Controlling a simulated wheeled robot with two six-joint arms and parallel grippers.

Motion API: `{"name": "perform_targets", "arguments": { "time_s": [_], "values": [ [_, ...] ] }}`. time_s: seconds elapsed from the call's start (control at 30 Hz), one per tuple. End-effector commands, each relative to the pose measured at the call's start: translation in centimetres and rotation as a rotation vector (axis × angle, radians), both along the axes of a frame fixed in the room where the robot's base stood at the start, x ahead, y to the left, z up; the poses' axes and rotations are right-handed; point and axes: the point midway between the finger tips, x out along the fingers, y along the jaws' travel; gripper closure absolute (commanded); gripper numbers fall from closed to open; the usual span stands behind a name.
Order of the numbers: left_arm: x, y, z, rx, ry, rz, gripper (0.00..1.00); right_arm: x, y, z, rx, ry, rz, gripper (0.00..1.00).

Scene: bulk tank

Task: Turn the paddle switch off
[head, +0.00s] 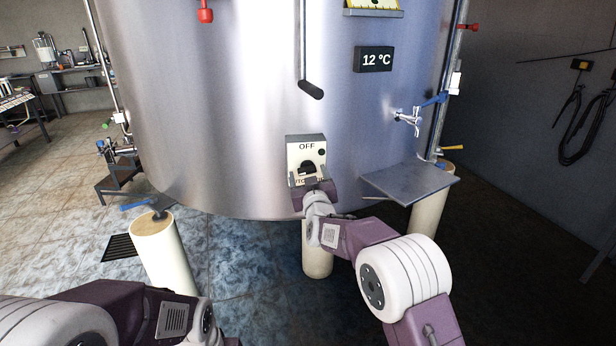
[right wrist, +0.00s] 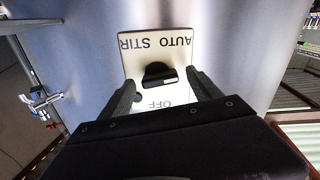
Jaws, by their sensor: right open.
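The switch box (head: 292,151) is a pale plate on the front of the steel tank, with OFF printed at its top and lettering at its bottom partly hidden by my gripper. Its black paddle (head: 307,167) is in the middle. The right wrist view shows the plate upside down, with AUTO STIR at top, OFF at bottom and the paddle (right wrist: 158,72) between them. My right gripper (right wrist: 161,84) is open, one finger on each side of the paddle, with gaps visible. It also shows in the head view (head: 310,185). My left arm is at lower left; its gripper is out of view.
A steel shelf (head: 410,184) juts out right of the switch, below a blue-handled tap (head: 408,118). A dark-tipped rod (head: 310,90) hangs above the switch. A 12 °C display (head: 373,59) is higher up. Pale tank legs (head: 162,250) stand below.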

Motion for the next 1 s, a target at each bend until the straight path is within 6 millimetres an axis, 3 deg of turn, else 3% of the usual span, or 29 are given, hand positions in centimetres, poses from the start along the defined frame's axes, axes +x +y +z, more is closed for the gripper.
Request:
{"name": "perform_targets", "arguments": {
  "time_s": [0.37, 0.5, 0.6, 1.0],
  "values": [
    [0.01, 0.00, -0.05, 0.000, 0.000, 0.000, 0.64, 0.71, 0.07, 0.01, 0.001, 0.000, 0.000, 0.30],
    [0.01, 0.00, -0.05, 0.000, 0.000, 0.000, 0.64, 0.70, 0.07, 0.01, 0.001, 0.000, 0.000, 0.69],
    [0.01, 0.00, -0.05, 0.000, 0.000, 0.000, 0.64, 0.69, 0.07, 0.00, 0.001, 0.000, 0.000, 0.90],
    [-0.01, 0.00, -0.63, 0.000, 0.000, 0.000, 0.64, 0.69, 0.06, -0.10, 0.104, 0.014, -0.001, 0.90]
  ]
}}
